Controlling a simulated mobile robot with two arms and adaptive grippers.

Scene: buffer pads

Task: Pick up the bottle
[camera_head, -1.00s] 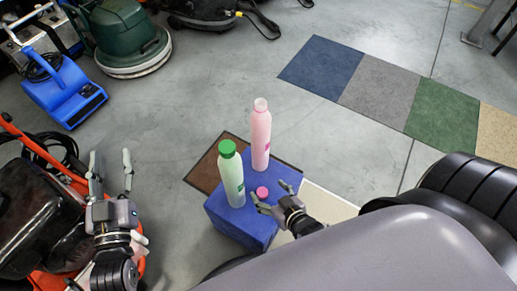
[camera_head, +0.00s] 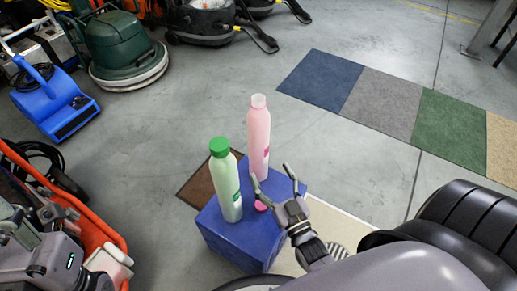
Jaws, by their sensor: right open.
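A pink bottle (camera_head: 259,135) with a pale top stands upright on a blue box (camera_head: 245,240). A pale green bottle (camera_head: 229,190) with a green cap stands upright in front of it, to the left. A small pink disc (camera_head: 261,206) lies on the box. My right gripper (camera_head: 272,176) is open and empty at the box's right side. Its left finger overlaps the base of the pink bottle in the picture; whether they touch I cannot tell. My left arm (camera_head: 50,250) is at the lower left edge, and its finger opening is unclear.
An orange-framed machine (camera_head: 108,228) is beside my left arm. A blue blower (camera_head: 55,100) and a green floor machine (camera_head: 125,45) stand at the back left. Coloured floor tiles (camera_head: 385,100) lie at the right. The grey floor behind the box is clear.

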